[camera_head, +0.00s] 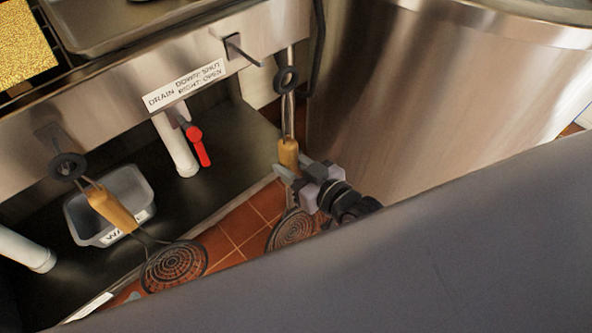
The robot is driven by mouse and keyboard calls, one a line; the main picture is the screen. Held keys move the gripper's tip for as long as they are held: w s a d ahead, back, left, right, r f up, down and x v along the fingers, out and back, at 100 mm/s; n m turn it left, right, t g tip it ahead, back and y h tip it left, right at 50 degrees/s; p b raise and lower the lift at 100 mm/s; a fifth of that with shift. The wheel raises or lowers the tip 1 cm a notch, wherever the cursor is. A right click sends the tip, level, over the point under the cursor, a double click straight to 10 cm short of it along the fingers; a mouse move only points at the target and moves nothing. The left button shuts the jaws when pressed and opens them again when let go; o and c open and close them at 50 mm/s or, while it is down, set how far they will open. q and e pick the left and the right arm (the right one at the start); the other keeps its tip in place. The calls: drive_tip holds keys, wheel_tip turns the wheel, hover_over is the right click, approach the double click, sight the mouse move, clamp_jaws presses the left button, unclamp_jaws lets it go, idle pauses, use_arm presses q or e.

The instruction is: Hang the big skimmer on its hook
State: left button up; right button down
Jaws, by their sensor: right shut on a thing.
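The big skimmer has a wooden handle (289,155), a dark ring at its top end (286,79) and a round perforated head (293,230), partly hidden by my arm. My right gripper (291,175) is shut on the skimmer at the lower end of the wooden handle. The skimmer hangs nearly upright, ring up. An empty dark hook (241,50) sticks out of the steel front panel. The ring is just right of and slightly below the hook's tip, and looks apart from it. My left gripper is not in view.
Another skimmer (113,209) hangs by its ring at the left of the panel. A red-handled drain valve (197,144), a label (185,86) and a grey bin (84,222) are near it. A large steel kettle (420,110) stands close at the right.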

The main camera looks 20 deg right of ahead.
drive_tip(key=shift+w+a+b, duration=0.2)
drive_tip(key=shift+w+b, duration=0.1)
drive_tip(key=shift+w, duration=0.25)
drive_tip(key=shift+b+x, duration=0.85)
drive_tip(key=shift+x, duration=0.35)
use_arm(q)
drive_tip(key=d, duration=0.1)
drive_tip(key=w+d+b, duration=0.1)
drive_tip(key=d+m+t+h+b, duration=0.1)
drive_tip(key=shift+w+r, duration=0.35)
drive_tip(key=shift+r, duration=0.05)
use_arm(e)
drive_tip(key=x, duration=0.4)
drive_tip(key=shift+w+a+r, duration=0.15)
drive_tip(key=shift+w+r, duration=0.1)
drive_tip(key=shift+w, duration=0.1)
drive_tip(key=c, duration=0.6)
unclamp_jaws()
drive_tip(key=shift+f, duration=0.1)
drive_tip(key=shift+c, duration=0.2)
